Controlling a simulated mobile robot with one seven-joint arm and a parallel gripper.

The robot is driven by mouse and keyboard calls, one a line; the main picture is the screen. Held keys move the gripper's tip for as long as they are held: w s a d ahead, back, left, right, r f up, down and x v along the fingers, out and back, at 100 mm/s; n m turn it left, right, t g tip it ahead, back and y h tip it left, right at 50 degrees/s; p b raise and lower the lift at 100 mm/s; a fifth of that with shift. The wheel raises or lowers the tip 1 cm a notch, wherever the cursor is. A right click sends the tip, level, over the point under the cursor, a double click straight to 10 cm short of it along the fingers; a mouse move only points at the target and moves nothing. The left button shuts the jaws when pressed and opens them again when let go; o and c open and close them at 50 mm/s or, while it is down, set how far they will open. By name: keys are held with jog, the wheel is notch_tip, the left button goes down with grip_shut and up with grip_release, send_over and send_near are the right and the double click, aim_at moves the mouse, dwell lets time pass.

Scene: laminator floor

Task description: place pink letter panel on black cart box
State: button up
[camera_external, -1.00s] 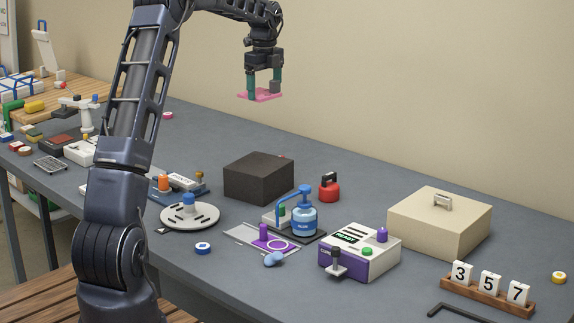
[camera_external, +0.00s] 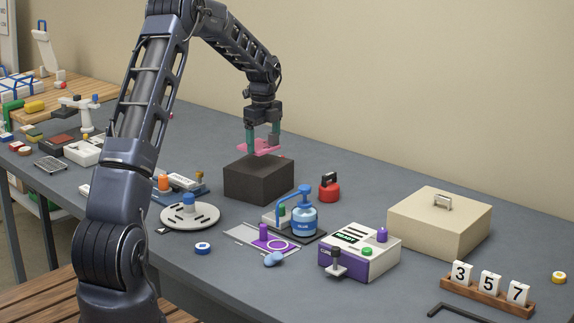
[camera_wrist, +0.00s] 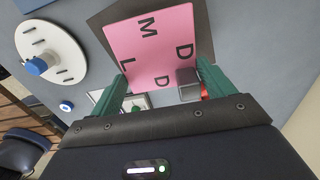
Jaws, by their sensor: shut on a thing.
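The pink letter panel (camera_external: 259,147) is held by my gripper (camera_external: 263,143) just above the black cart box (camera_external: 258,184). In the wrist view the panel (camera_wrist: 152,45) shows black letters M, D, D and L. The green fingers of my gripper (camera_wrist: 160,88) are at the panel's near edge, with a grey block between them near the right finger. The panel hides most of the black box's top; a dark strip of the box (camera_wrist: 200,30) shows beyond the panel. I cannot tell whether the panel touches the box.
A round white plate with a blue knob (camera_external: 189,214) is front left. A beige lidded box (camera_external: 440,222) is farther right. Bare grey table lies behind the black box.

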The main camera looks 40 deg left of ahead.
aim_at(263, 147)
jog(key=shift+f, duration=2.15)
jog(key=shift+f, duration=0.1)
jog(key=o, duration=1.1)
jog(key=shift+o, duration=0.2)
notch_tip(263, 147, up, 11)
jog(key=shift+r, duration=0.65)
